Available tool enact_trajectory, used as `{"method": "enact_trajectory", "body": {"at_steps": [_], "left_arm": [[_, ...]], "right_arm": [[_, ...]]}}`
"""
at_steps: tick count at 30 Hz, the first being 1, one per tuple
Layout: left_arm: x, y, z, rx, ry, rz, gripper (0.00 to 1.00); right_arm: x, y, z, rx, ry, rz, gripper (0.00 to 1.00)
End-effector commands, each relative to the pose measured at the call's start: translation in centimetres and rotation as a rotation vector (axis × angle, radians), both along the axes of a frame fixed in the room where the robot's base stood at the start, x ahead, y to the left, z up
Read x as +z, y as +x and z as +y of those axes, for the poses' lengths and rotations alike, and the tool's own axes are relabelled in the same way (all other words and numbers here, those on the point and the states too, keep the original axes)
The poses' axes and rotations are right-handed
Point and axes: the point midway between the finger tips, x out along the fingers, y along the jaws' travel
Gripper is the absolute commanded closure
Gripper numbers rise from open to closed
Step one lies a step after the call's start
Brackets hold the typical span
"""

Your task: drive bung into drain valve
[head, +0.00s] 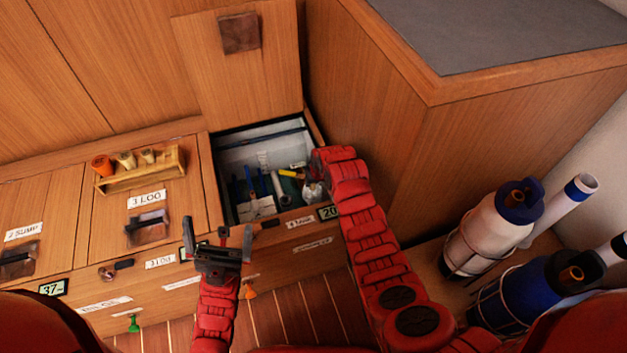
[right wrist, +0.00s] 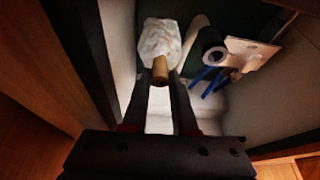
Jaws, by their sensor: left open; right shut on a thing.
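My right gripper (right wrist: 160,88) is shut on a tan tapered bung (right wrist: 160,70), held at its fingertips inside the open locker (head: 265,138). A lumpy white object (right wrist: 160,42) is directly beyond the bung; it also shows in the head view (head: 312,191). I cannot tell whether the bung touches it, nor clearly make out the drain valve. In the head view my right arm hides the right gripper and bung. My left gripper (head: 218,232) is open and empty, in front of the locker fronts.
A wooden rack (head: 140,172) with an orange plug and tan plugs stands left of the locker. The raised lid (head: 255,70) and tall cabinet (head: 375,110) bound the opening. A dark roll (right wrist: 211,45) and white plate (right wrist: 250,52) are beside the bung. Strapped bottles (head: 490,232) stand right.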

Motion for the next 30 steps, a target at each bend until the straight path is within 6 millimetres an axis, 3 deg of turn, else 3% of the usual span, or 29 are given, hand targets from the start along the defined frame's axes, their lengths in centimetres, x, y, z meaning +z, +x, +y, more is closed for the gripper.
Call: {"method": "enact_trajectory", "body": {"at_steps": [30], "left_arm": [[1.1,0.0,0.0,0.0,0.0,0.0,0.0]], "right_arm": [[0.7,-0.1,0.0,-0.001,0.0,0.004,1.0]]}}
